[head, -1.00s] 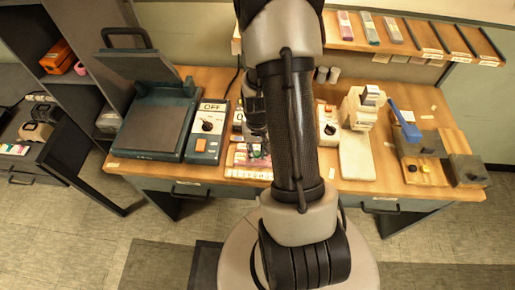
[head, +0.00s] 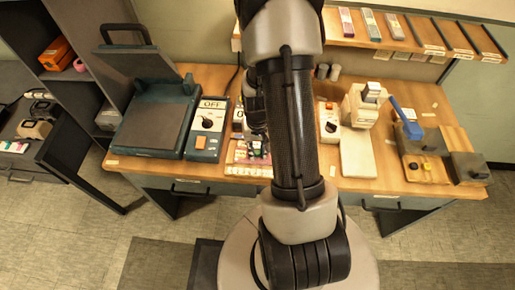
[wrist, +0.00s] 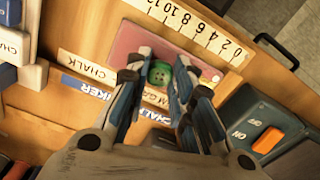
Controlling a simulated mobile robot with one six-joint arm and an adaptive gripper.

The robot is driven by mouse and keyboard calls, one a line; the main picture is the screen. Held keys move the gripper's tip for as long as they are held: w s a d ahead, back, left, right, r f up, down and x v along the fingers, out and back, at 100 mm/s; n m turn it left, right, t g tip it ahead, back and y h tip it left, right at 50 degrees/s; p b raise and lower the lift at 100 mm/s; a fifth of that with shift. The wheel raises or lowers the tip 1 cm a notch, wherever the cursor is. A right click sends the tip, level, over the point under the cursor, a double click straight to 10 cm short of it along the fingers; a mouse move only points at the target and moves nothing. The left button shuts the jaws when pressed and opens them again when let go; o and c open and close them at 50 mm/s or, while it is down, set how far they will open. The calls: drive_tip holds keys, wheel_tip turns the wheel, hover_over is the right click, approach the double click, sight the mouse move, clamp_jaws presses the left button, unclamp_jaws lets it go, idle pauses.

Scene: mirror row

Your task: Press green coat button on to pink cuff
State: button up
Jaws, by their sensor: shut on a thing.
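The green coat button (wrist: 159,74) is pinched between the two fingertips of my gripper (wrist: 163,70) in the wrist view. The pink cuff (wrist: 133,40) lies flat on the wooden bench beneath the fingers, and the button shows over its lower part. I cannot tell whether the button touches the cuff. My fingers and the button hide part of the cuff. In the head view my gripper (head: 256,147) is above the pink cuff (head: 239,156), largely hidden by my own arm.
A ruler strip (wrist: 200,28) runs along the cuff's edge. Chalk and marker labels (wrist: 88,68) lie beside it. A switch box with an orange button (wrist: 268,140) stands close to the right of the fingers. In the head view a heat press (head: 150,120) stands left.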

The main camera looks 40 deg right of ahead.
drive_tip(key=shift+f+b, duration=0.35)
drive_tip(key=shift+f, duration=0.1)
idle(0.3)
idle(0.4)
drive_tip(key=o, duration=1)
drive_tip(key=shift+r, duration=0.1)
wheel_tip(320, 180, up, 12)
drive_tip(key=a+r+n+t, duration=0.2)
drive_tip(key=a+r+n, duration=0.1)
drive_tip(key=a+r, duration=0.85)
drive_tip(key=s+a+r+n+t, duration=0.2)
drive_tip(key=s+a+r+n, duration=0.1)
drive_tip(key=s+a+r, duration=0.5)
drive_tip(key=shift+s+a+r+n+t, duration=0.2)
drive_tip(key=shift+s+a+n+t, duration=0.15)
drive_tip(key=shift+s, duration=0.25)
